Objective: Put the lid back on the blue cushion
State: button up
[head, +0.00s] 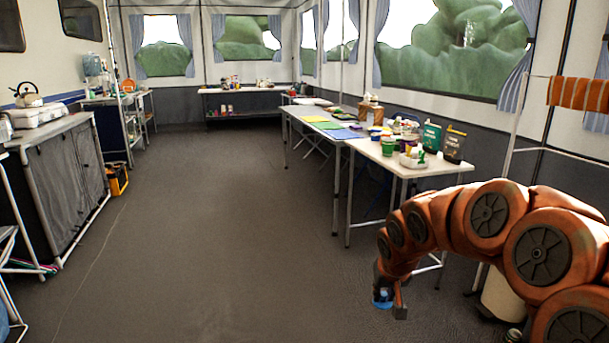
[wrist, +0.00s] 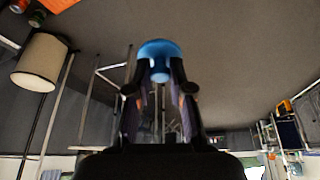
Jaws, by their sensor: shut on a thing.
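My gripper (head: 391,300) hangs low over the floor at the end of the arm, at the right of the head view. It is shut on a blue round thing (wrist: 160,48) that looks like a lid; the fingers grip its narrower part. The same blue thing shows small in the head view (head: 382,299). I cannot make out a blue cushion for certain. A flat blue square (head: 345,134) lies on the long table, apart from my gripper.
The long table (head: 420,172) on the right carries tubs, bottles, two dark packets and flat coloured squares. A cream cylinder (wrist: 41,62) stands near my arm. A dark cabinet (head: 62,185) stands at the left. The floor (head: 215,220) in the middle is clear.

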notch_tip(320, 180, up, 21)
jog(key=s+p, duration=0.2)
jog(key=p, duration=2.8)
jog(key=shift+s+a+f, duration=0.15)
jog(key=shift+s+a, duration=0.1)
jog(key=shift+s, duration=0.1)
